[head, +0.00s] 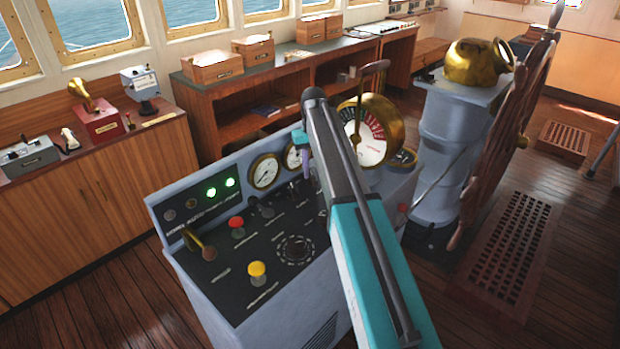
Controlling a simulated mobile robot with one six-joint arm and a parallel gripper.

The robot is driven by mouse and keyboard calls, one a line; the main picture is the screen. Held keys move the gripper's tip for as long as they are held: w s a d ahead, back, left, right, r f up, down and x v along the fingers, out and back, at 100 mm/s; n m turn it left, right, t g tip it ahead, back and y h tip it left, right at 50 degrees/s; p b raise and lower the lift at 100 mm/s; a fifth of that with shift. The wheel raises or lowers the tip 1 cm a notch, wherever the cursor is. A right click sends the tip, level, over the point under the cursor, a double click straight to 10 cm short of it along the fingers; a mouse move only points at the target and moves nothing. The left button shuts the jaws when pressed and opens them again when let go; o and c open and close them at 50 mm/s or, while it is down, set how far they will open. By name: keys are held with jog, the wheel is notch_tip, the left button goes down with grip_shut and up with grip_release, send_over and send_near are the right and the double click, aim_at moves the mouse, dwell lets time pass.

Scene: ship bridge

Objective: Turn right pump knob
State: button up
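The grey control console (190,290) stands in the middle, with a dark sloping panel. Small dark knobs sit on the panel below the gauges; one dark knob (267,208) shows left of my arm. I cannot read the labels, so I cannot tell which is the right pump knob; it may be partly behind my arm. My arm reaches over the console from the lower right. My gripper (306,166) is mostly hidden behind the arm; only a small purple and dark part shows near the gauges. Its fingertips and any contact with a knob cannot be made out.
The panel also bears a red button (236,222), a yellow button (257,269), a brass lever (199,243), a round dial (297,249) and two lit green lamps (220,187). A brass telegraph (375,130) and the ship's wheel (505,130) stand to the right.

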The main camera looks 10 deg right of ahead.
jog(key=shift+f+b, duration=0.3)
jog(key=shift+f, duration=0.6)
